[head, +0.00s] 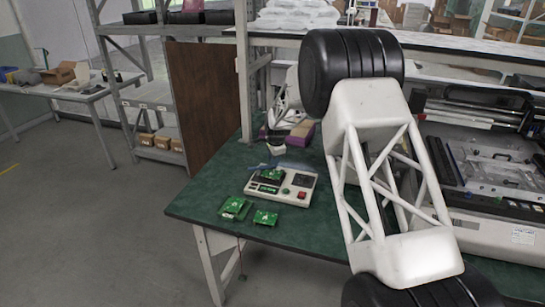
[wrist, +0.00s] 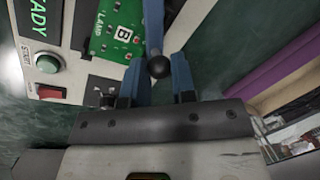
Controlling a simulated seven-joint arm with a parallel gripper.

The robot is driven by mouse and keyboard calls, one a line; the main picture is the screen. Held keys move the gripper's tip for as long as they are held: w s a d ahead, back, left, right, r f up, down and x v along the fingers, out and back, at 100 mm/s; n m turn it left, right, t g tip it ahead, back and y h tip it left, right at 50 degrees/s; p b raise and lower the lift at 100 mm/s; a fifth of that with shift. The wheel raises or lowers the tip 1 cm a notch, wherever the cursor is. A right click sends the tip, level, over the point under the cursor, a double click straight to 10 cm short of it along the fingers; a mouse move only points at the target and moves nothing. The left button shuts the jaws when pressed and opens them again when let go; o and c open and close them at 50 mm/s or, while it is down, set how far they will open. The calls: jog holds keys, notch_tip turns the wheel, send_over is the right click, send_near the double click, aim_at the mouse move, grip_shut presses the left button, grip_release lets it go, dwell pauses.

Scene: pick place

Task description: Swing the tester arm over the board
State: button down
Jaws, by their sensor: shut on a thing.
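The tester (head: 300,194) is a pale box with a red button and dark panels on the green bench. The blue tester arm (wrist: 153,25) runs along the board's right edge and ends in a black ball knob (wrist: 159,67). My gripper (wrist: 160,80) has its two blue fingers either side of the knob and is shut on it.
Two loose green boards (head: 235,208) (head: 266,217) lie in front of the tester. A purple box (head: 300,133) stands behind it, close to my gripper's right in the wrist view. A large machine (head: 490,190) fills the bench's right side.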

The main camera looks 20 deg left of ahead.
jog(key=m, duration=0.1)
jog(key=s+m, duration=0.1)
jog(key=shift+s+d+m, duration=0.2)
jog(key=shift+d+m, duration=0.05)
jog(key=shift+m, duration=0.05)
jog(key=shift+s+d+m+t+h, duration=0.15)
jog(key=shift+s+m+h, duration=0.1)
jog(key=shift+s+m, duration=0.5)
jog(key=shift+s+m+t+h, duration=0.15)
jog(key=shift+s+m+h, duration=0.15)
jog(key=shift+m, duration=0.75)
jog(key=c, duration=0.9)
grip_release()
jog(key=shift+c, duration=0.2)
jog(key=shift+r, duration=0.1)
notch_tip(320, 180, up, 8)
jog(key=s, duration=0.1)
jog(key=shift+s+d+f, duration=0.15)
jog(key=shift+s+f, duration=0.1)
jog(key=shift+s, duration=0.05)
